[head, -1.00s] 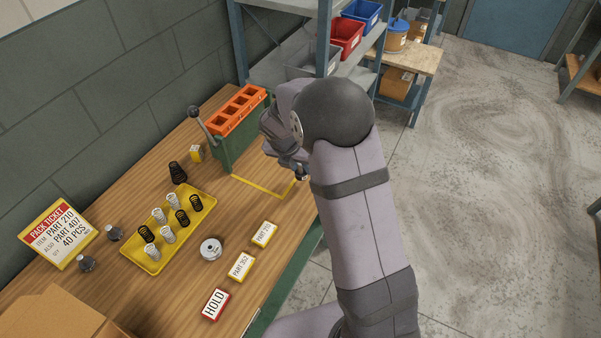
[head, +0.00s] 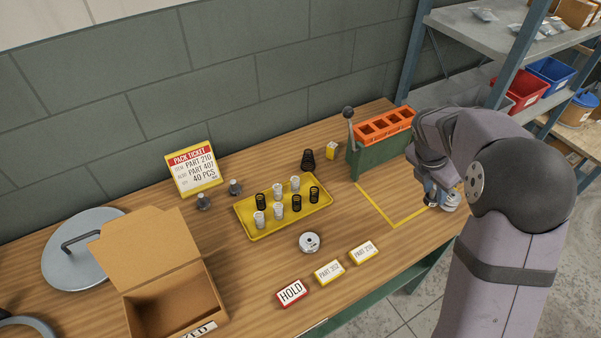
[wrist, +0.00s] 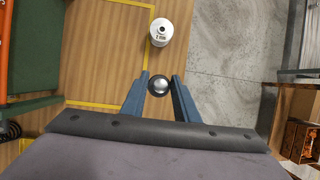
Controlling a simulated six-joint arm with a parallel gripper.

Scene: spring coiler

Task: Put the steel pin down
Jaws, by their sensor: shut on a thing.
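My gripper (head: 430,192) is over the right end of the bench, near the corner of a yellow outlined square (head: 395,225). In the wrist view my gripper (wrist: 158,92) is shut on the steel pin (wrist: 158,84), whose round grey end with a dark rim shows between the blue fingers. The pin's length is hidden, and I cannot tell whether it touches the bench.
A green fixture with an orange slotted top (head: 385,124) stands left of my gripper. A yellow tray (head: 250,229) holds several black and white springs. Label blocks (head: 330,271), a metal disc (head: 310,242) and an open carton (head: 175,295) are on the bench. The outlined square looks mostly clear.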

